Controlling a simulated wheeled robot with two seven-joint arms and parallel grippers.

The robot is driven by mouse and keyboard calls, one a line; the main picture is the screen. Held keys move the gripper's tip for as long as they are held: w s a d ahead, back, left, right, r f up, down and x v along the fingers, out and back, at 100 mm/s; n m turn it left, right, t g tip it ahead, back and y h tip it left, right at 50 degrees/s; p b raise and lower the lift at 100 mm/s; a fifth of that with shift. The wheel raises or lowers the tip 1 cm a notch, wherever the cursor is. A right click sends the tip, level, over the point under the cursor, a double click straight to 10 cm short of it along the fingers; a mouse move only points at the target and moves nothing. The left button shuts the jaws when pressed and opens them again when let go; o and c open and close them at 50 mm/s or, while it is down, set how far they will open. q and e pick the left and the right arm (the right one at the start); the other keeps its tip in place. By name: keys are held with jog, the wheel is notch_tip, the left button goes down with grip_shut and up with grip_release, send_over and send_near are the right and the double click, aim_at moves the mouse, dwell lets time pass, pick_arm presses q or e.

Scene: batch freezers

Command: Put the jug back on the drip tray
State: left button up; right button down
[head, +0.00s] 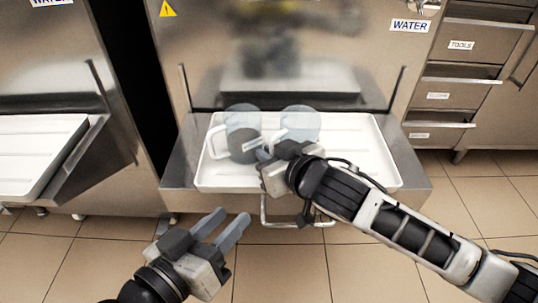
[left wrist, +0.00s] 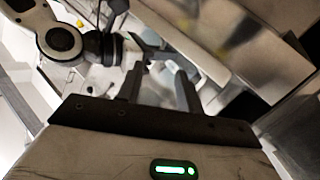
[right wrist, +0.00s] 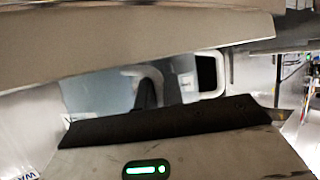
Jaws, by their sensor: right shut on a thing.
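A clear bluish jug (head: 300,123) with a pale handle is at the white drip tray (head: 370,165), right of centre. My right gripper (head: 266,153) is shut on its handle. In the right wrist view the jug (right wrist: 98,95) stands left of the fingers, and its handle (right wrist: 148,72) arches over them. I cannot tell whether its base touches the tray. A second clear jug (head: 243,118), dark in its lower part, stands on the tray to the left, its white handle (head: 215,143) facing left. My left gripper (head: 232,216) is open and empty, in front of and below the tray.
The tray sits on a steel shelf (head: 182,165) of the freezer labelled WATER. A wire bar (head: 265,215) hangs under the shelf front. Another white tray (head: 30,150) is at the left machine. Drawers (head: 470,80) stand at the right. The tiled floor in front is clear.

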jog(key=shift+f, duration=0.15)
jog(key=c, duration=1.5)
grip_release()
